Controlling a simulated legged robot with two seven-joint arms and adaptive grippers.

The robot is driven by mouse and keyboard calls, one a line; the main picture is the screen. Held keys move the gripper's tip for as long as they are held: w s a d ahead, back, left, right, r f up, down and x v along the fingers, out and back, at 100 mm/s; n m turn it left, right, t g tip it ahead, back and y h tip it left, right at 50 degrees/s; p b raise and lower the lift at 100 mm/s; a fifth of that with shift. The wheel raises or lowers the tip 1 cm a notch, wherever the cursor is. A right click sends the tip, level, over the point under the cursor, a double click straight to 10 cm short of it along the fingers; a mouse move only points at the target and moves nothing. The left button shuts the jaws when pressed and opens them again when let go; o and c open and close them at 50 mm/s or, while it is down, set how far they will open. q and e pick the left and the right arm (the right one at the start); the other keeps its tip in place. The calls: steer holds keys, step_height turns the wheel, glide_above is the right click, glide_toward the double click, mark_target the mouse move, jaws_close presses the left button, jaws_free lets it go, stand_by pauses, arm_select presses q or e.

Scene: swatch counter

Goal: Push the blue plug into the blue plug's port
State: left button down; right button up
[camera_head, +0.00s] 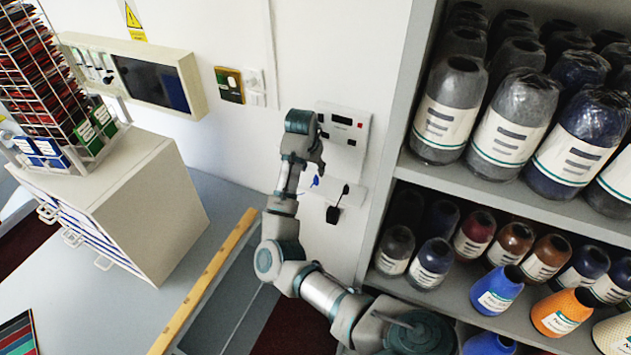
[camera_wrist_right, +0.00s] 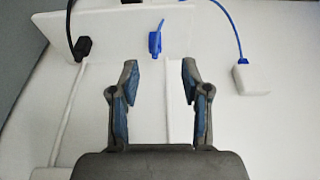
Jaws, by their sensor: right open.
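The blue plug (camera_wrist_right: 155,42) stands against a white plate, in line with the gap between my right gripper's fingers and beyond their tips. It also shows as a small blue shape in the head view (camera_head: 315,181), just below the gripper. My right gripper (camera_wrist_right: 160,72) is open and empty; in the head view it is at the wall (camera_head: 318,162). The fingers do not touch the plug. I cannot make out the port's opening or how deep the plug sits. My left gripper is not in view.
A black plug (camera_wrist_right: 83,47) with its cable is left of the blue one. A white box (camera_wrist_right: 252,79) with a blue cable is to the right. A wall panel (camera_head: 343,125) is beside the gripper. Shelves of yarn cones (camera_head: 447,108) stand close on the right.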

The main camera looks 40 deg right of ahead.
mark_target(316, 178)
steer(key=x, duration=0.5)
steer(key=shift+s+d+f, duration=0.1)
steer(key=shift+s+f, duration=0.1)
steer(key=shift+s, duration=0.05)
jaws_close()
